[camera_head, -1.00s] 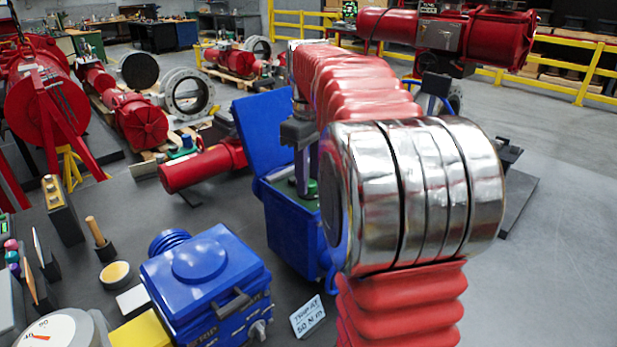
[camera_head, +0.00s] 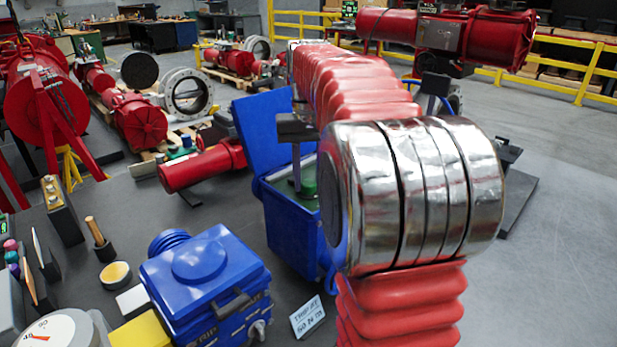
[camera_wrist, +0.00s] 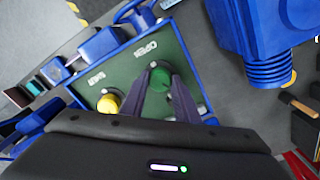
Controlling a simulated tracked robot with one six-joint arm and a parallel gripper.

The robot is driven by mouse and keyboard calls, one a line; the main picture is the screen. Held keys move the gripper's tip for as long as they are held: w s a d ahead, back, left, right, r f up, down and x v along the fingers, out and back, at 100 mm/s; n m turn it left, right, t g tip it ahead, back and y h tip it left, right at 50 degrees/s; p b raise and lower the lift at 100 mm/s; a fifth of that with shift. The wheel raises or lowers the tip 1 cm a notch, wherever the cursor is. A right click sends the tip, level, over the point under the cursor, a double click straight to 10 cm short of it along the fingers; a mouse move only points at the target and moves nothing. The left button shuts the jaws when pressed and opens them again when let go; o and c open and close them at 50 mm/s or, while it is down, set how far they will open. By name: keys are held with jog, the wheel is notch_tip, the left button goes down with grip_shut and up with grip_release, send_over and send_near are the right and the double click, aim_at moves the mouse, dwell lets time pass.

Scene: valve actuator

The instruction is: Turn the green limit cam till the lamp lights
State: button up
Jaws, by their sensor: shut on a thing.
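The green limit cam (camera_wrist: 160,80) is a round green knob on a dark green panel inside an open blue box, beside the word OPEN in the wrist view. My gripper (camera_wrist: 161,72) is shut on it, one finger on each side. In the head view the green cam (camera_head: 309,187) shows low in the blue box (camera_head: 292,235), partly behind my arm, with my gripper (camera_head: 298,183) reaching down to it. A yellow knob (camera_wrist: 108,104) stands beside it on the panel near a second label. I cannot make out a lamp or whether it is lit.
The raised blue lid (camera_head: 262,130) stands behind the box. A blue housing (camera_head: 205,270) sits to the left, with a small sign (camera_head: 307,317) between. A dial gauge (camera_head: 62,333) is at the lower left. Open floor lies to the right.

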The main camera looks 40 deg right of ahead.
aim_at(309, 182)
jog(key=m, duration=0.5)
jog(key=shift+m, duration=0.4)
jog(key=o, duration=1)
jog(key=shift+o, duration=0.2)
notch_tip(309, 182, up, 14)
jog(key=shift+f, duration=0.15)
dwell(0.3)
dwell(0.6)
